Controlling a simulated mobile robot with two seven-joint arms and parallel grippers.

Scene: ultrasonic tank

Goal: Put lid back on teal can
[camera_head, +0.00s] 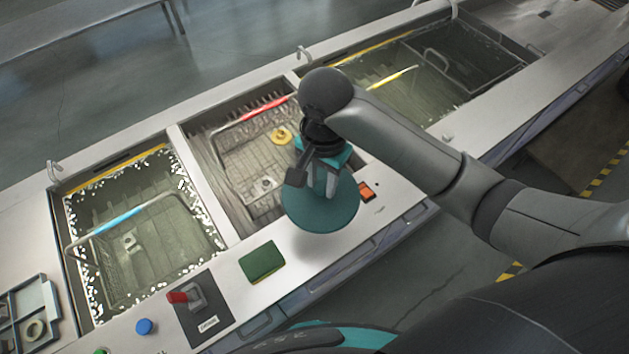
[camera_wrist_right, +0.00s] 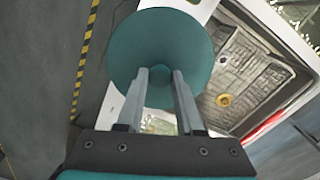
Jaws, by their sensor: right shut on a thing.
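A round teal lid (camera_head: 322,208) is held flat or nearly flat above the light counter edge, in front of the middle tank. My right gripper (camera_head: 325,188) comes down over it and is shut at its middle; the gripped part is hidden between the fingers. In the right wrist view the lid (camera_wrist_right: 160,48) spreads beyond the fingertips of my right gripper (camera_wrist_right: 160,76). I cannot make out a separate teal can; anything directly under the lid is hidden. My left gripper is out of view.
The middle tank (camera_head: 222,218) holds a wire basket with a red handle (camera_head: 262,108) and a yellow ring (camera_head: 281,135). Liquid-filled tanks flank the middle one.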

